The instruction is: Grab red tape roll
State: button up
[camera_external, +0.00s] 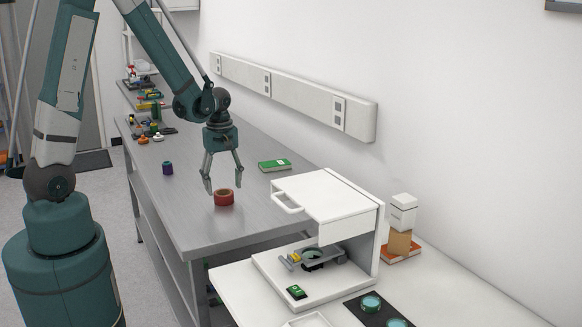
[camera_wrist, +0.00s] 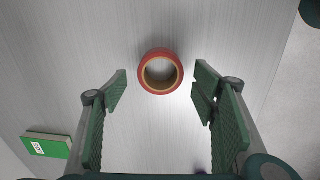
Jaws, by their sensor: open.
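The red tape roll (camera_external: 224,197) lies flat on the grey metal table (camera_external: 190,222) near its front end. In the wrist view the red tape roll (camera_wrist: 160,54) shows as a red ring with a tan inner core, at the top centre. My gripper (camera_external: 224,188) is open above the table, its fingers pointing down, close to the roll. In the wrist view my gripper (camera_wrist: 160,80) has its two green-padded fingers wide apart, one to each side below the roll's level in the picture. Nothing is between the fingers, and I cannot tell the exact height gap.
A green box (camera_external: 275,165) lies on the table toward the wall; it also shows in the wrist view (camera_wrist: 46,145). A purple spool (camera_external: 167,168) stands left. A white instrument (camera_external: 325,195) stands at the front right. Table space around the roll is clear.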

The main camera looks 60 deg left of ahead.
aim_at(233, 190)
jog(key=shift+f, duration=2.05)
jog(key=shift+c, duration=0.4)
jog(key=c, duration=0.9)
